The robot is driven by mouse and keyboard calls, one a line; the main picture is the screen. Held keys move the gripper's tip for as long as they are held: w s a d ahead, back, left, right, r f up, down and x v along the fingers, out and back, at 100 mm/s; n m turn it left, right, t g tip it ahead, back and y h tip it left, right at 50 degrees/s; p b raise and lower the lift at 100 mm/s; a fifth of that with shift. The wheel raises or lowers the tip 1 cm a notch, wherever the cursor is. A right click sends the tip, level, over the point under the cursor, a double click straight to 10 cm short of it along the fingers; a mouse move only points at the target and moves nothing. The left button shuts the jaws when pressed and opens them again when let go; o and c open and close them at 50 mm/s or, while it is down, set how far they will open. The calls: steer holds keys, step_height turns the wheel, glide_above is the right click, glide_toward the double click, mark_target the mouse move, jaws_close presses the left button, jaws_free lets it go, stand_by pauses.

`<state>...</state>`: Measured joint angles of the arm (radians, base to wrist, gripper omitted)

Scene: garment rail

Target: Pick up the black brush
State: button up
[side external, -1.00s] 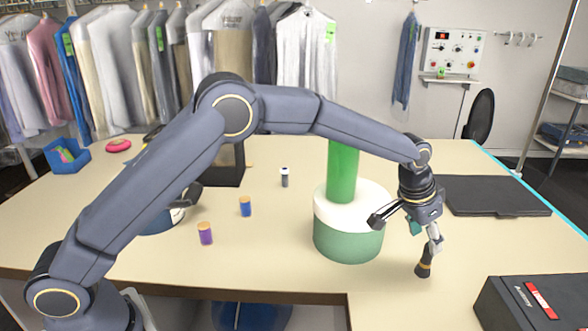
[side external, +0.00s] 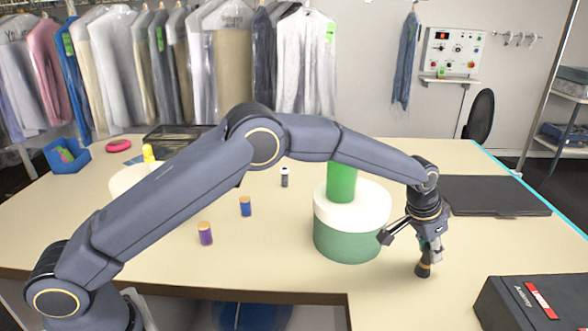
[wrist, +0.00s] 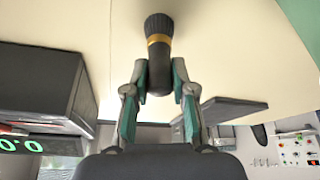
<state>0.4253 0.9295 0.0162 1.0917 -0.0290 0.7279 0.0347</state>
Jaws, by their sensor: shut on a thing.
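The black brush (side external: 423,269) stands upright at the table's front right, right of the green and white round box. Its lower end appears to be on the table; a gap too small to see is possible. My gripper (side external: 430,244) is above it, pointing down, with its fingers shut on the brush's upper part. In the wrist view the brush (wrist: 158,30) shows a round dark end and a gold band, and its shaft sits between the two fingertips of my gripper (wrist: 158,88). The fingers hide part of the shaft.
The round box (side external: 347,240) with a green cylinder (side external: 341,183) on it stands close left of my gripper. A black case (side external: 530,302) is at the front right, and a flat black folder (side external: 495,196) lies behind. Spools (side external: 205,234) stand to the left.

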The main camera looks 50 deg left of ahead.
jaws_close()
steer(key=shift+r, duration=0.1)
